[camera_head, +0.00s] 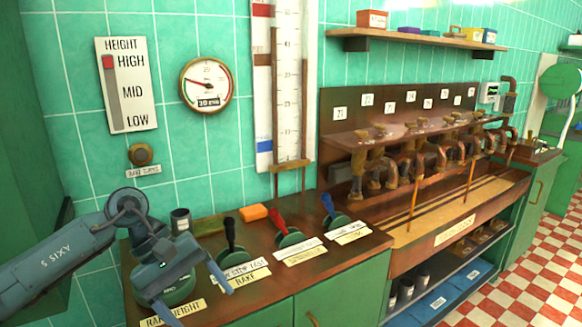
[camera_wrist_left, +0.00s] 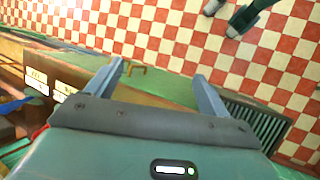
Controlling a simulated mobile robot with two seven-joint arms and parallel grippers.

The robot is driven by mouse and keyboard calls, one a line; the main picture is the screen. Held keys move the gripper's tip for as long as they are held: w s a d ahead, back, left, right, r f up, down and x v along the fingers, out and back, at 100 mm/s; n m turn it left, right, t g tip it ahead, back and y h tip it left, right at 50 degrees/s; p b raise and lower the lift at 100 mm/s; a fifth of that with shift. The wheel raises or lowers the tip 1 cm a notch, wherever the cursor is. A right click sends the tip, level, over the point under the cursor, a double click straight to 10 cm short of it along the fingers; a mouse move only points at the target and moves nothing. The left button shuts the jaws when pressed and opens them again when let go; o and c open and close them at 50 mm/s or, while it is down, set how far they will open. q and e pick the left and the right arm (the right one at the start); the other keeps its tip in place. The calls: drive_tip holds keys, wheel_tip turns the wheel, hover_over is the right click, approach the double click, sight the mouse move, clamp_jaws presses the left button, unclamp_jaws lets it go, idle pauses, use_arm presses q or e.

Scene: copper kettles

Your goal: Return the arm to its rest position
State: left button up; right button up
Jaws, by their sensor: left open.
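My left arm (camera_head: 60,262) comes in from the left in the head view. Its gripper (camera_head: 195,296) is over the left end of the wooden counter, above a round green base by the "RAKE HEIGHT" label (camera_head: 172,314). That base is mostly hidden by the gripper, and I cannot tell whether they touch. In the left wrist view the gripper (camera_wrist_left: 158,69) has its two fingers apart, with nothing between them. The checkered floor (camera_wrist_left: 165,25) and the counter edge show beyond the fingers. My right gripper is not in view.
Black (camera_head: 229,232), red (camera_head: 277,222) and blue (camera_head: 328,206) levers stand on the counter to the right of my gripper. An orange block (camera_head: 253,212) lies behind them. The height board's (camera_head: 125,90) red marker is at HIGH. A dial gauge (camera_head: 206,84) hangs beside it.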

use_arm(q)
drive_tip(key=s+d+r+n+t+h+p, duration=0.1)
drive_tip(key=s+d+r+n+t+h, duration=0.15)
drive_tip(key=d+n+h, duration=0.55)
drive_tip(key=s+d+r+n+t+h+p, duration=0.1)
drive_tip(key=s+d+n+h, duration=0.3)
drive_tip(key=d+n+h, duration=0.45)
drive_tip(key=w+a+f+n+t+y+p, duration=0.1)
drive_tip(key=a+f+n+t+y, duration=0.3)
drive_tip(key=n, duration=0.7)
drive_tip(key=a+f+n+t+y, duration=0.2)
drive_tip(key=n+t+y, duration=0.35)
drive_tip(key=n, duration=0.45)
drive_tip(key=w+a+f+n+t+y+p, duration=0.1)
drive_tip(key=a+f+n+t+y, duration=0.3)
drive_tip(key=n, duration=0.7)
drive_tip(key=s+a+f+n+g+y, duration=0.2)
drive_tip(key=s+f+n+y, duration=0.1)
drive_tip(key=s+f+n, duration=0.3)
drive_tip(key=s+a+f+n+g+y+p, duration=0.1)
drive_tip(key=s+a+f+n+g+y, duration=0.1)
drive_tip(key=s+f+n, duration=0.5)
drive_tip(key=shift+a+f+n+g+y, duration=0.4)
drive_tip(key=shift+a+f+n+y, duration=0.15)
drive_tip(key=shift+n, duration=0.2)
